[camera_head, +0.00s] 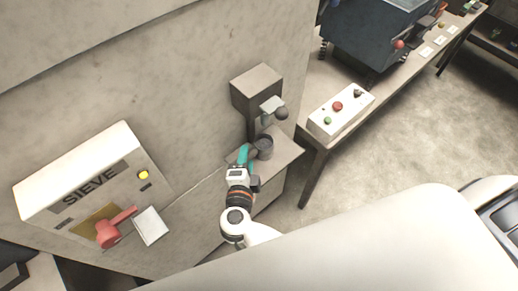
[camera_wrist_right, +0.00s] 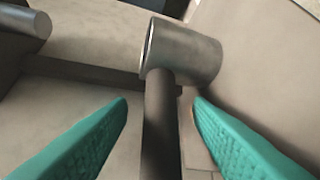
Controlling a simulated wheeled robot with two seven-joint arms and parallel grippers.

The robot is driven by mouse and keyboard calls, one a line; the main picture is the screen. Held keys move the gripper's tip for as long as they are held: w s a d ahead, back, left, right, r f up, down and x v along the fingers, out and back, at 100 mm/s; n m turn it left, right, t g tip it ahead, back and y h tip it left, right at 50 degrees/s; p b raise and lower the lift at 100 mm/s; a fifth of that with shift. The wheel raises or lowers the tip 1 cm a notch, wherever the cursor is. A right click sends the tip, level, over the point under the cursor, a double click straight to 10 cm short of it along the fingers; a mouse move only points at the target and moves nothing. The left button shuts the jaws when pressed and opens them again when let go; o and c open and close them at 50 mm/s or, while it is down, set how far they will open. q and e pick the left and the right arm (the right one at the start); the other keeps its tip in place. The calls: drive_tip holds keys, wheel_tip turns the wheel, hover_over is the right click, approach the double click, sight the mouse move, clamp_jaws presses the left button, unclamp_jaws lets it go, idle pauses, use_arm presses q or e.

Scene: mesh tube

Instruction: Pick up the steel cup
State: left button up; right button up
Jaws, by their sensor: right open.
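The steel cup (camera_head: 264,147) stands on a low ledge below a wall-mounted device in the head view. In the right wrist view the cup (camera_wrist_right: 188,52) is a grey metal cylinder, seen tilted, with a dark rod-like handle (camera_wrist_right: 160,125) reaching toward the camera. My right gripper (camera_head: 244,155) is beside the cup on its left. Its teal fingers (camera_wrist_right: 160,104) are open, one on each side of the handle, with visible gaps; the cup body is beyond the fingertips. My left gripper is not in view.
The device (camera_head: 256,88) with a grey knob (camera_head: 281,114) overhangs the cup's ledge (camera_head: 282,155). A white button box (camera_head: 341,111) sits on a table to the right. A box marked SIEVE (camera_head: 90,188) with a red handle (camera_head: 110,232) is at the left.

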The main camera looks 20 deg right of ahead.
drive_tip(key=shift+x, duration=1.05)
drive_tip(key=shift+s, duration=0.1)
drive_tip(key=shift+c, duration=0.4)
clamp_jaws()
drive_tip(key=shift+s+r, duration=0.1)
drive_tip(key=shift+r, duration=0.1)
